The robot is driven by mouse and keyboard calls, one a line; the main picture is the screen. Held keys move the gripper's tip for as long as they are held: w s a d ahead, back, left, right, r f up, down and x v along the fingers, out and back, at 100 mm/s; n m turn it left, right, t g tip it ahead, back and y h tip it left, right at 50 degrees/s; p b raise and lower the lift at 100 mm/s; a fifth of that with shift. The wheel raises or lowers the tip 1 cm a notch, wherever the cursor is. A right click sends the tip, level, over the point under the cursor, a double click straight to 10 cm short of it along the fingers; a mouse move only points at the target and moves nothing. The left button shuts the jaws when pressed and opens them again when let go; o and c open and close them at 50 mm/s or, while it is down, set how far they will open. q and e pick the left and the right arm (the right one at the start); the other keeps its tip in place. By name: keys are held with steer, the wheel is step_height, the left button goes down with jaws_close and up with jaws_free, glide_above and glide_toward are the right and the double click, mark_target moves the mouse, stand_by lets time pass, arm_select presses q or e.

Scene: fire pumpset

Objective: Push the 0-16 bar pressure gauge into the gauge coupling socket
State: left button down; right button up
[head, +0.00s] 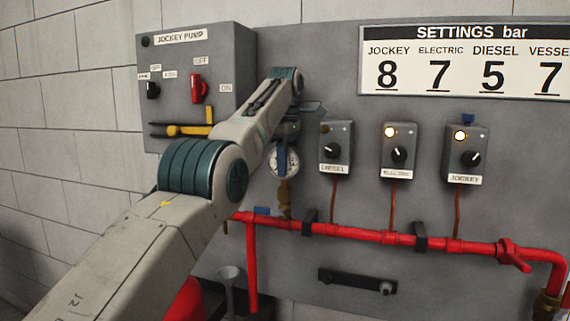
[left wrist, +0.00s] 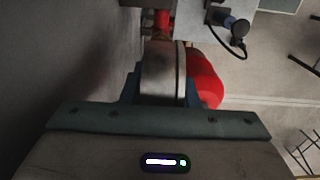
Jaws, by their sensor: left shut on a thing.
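The pressure gauge (head: 284,162) has a round white dial that faces the head camera. My left gripper (head: 285,142) is shut on it from above, and the dial hangs upright below the gripper. In the left wrist view the gauge (left wrist: 163,72) shows edge-on as a grey round body between the two bluish fingers. Directly below the dial is a brass fitting (head: 285,197), the coupling socket, standing on the red pipe. Gauge stem and socket line up in the head view; whether the stem is seated in it I cannot tell. My right gripper is in neither view.
To the right, the diesel (head: 335,147), electric (head: 398,150) and jockey (head: 466,153) switch boxes hang on the grey panel. A red pipe (head: 350,232) runs below them.

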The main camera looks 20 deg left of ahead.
arm_select(q)
steer(key=shift+f, duration=0.3)
steer(key=shift+r, duration=0.1)
steer(key=shift+r+p, duration=1)
steer(key=shift+r, duration=0.15)
steer(key=shift+f, duration=0.25)
stand_by(0.9)
steer(key=shift+f+b, duration=0.35)
steer(key=shift+b, duration=0.2)
steer(key=shift+f+b, duration=0.6)
steer(key=shift+b, duration=0.05)
steer(key=c, duration=1)
jaws_free()
steer(key=shift+c, duration=0.2)
